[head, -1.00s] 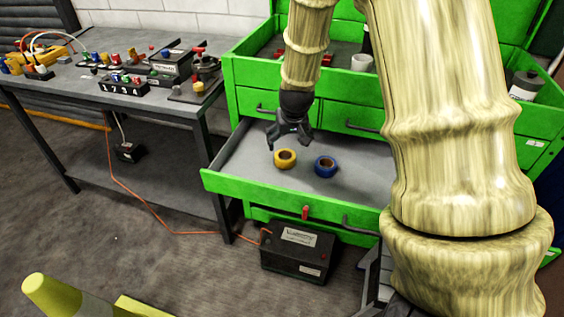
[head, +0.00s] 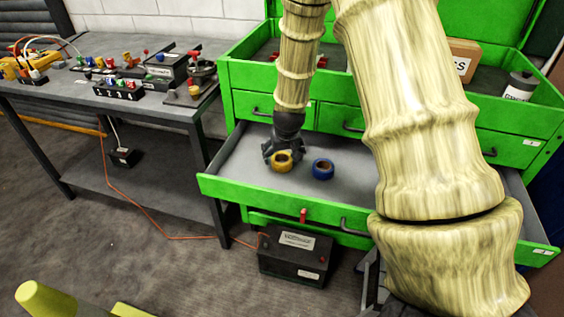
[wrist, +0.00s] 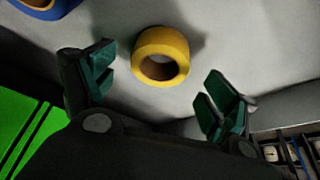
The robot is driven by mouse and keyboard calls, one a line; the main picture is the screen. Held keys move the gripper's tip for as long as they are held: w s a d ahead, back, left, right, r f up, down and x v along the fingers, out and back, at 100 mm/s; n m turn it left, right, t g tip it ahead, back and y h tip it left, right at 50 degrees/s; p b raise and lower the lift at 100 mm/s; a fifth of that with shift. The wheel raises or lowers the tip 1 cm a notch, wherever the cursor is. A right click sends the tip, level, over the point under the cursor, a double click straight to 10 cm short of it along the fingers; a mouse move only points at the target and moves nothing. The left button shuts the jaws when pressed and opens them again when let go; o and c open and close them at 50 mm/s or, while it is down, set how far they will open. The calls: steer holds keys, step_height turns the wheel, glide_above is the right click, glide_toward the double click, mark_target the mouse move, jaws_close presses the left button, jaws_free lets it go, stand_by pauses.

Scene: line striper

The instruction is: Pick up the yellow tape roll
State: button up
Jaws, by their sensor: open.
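The yellow tape roll (head: 282,161) lies in the open green drawer (head: 240,187), on its grey floor. In the wrist view the roll (wrist: 172,47) shows between and a little beyond my open fingertips, with its hole facing the camera. The fingers (wrist: 160,85) stand wide apart and hold nothing. I see no clear contact with the roll.
A blue tape roll (head: 322,168) lies just right of the yellow one. The drawer's front wall is nearest the camera. A workbench (head: 150,105) with switches stands at the left, and a black battery box (head: 296,252) sits below the drawer.

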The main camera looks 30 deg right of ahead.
mark_target(282, 159)
steer(key=shift+x, duration=1.95)
steer(key=c, duration=1.1)
